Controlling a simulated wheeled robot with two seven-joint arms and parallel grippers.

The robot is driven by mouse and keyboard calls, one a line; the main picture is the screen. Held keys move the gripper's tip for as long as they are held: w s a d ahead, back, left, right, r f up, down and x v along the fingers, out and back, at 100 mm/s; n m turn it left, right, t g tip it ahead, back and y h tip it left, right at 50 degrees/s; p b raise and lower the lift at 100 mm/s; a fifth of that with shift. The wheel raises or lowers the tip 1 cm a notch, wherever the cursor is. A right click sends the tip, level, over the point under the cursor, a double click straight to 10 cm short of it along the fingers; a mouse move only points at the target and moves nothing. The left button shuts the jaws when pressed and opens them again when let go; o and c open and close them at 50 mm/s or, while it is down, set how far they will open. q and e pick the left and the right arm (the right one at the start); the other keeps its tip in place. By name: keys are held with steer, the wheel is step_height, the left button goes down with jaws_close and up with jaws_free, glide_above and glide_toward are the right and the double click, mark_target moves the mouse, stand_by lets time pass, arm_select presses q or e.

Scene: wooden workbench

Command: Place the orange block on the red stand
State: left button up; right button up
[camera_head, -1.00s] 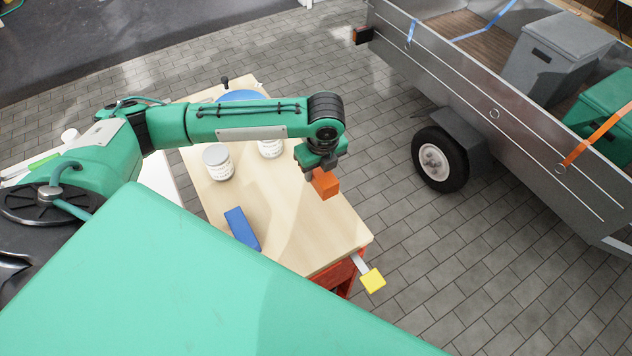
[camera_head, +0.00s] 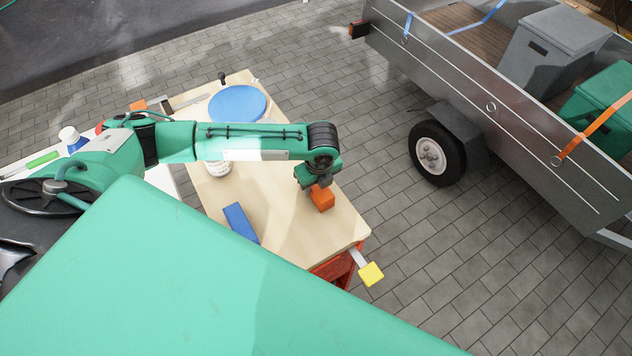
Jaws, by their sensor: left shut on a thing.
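The orange block (camera_head: 323,201) is at my left gripper (camera_head: 315,190), over the right part of the light wooden tabletop (camera_head: 290,225). My left gripper is shut on the block, pointing down from the wrist. The block is low over the tabletop; I cannot tell whether it touches it. I see no separate red stand on the tabletop. A red frame (camera_head: 335,270) shows under the table's near right corner, and I cannot tell if it is the stand. My right gripper is not in view.
A blue block (camera_head: 241,222) lies left of the gripper. A blue disc (camera_head: 237,103) and a white can (camera_head: 219,169) are farther back, partly behind my arm. A yellow piece (camera_head: 371,274) sticks out at the near corner. A trailer (camera_head: 490,110) stands right.

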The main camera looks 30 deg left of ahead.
arm_select(q)
steer(key=o, duration=1.1)
steer(key=shift+c, duration=0.2)
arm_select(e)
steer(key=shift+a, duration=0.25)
arm_select(q)
step_height(320, 180, up, 12)
steer(key=d+b, duration=0.1)
steer(key=shift+s+d, duration=0.15)
steer(key=shift+s, duration=0.2)
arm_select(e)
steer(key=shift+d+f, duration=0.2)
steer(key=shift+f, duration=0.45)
arm_select(q)
steer(key=shift+r, duration=0.2)
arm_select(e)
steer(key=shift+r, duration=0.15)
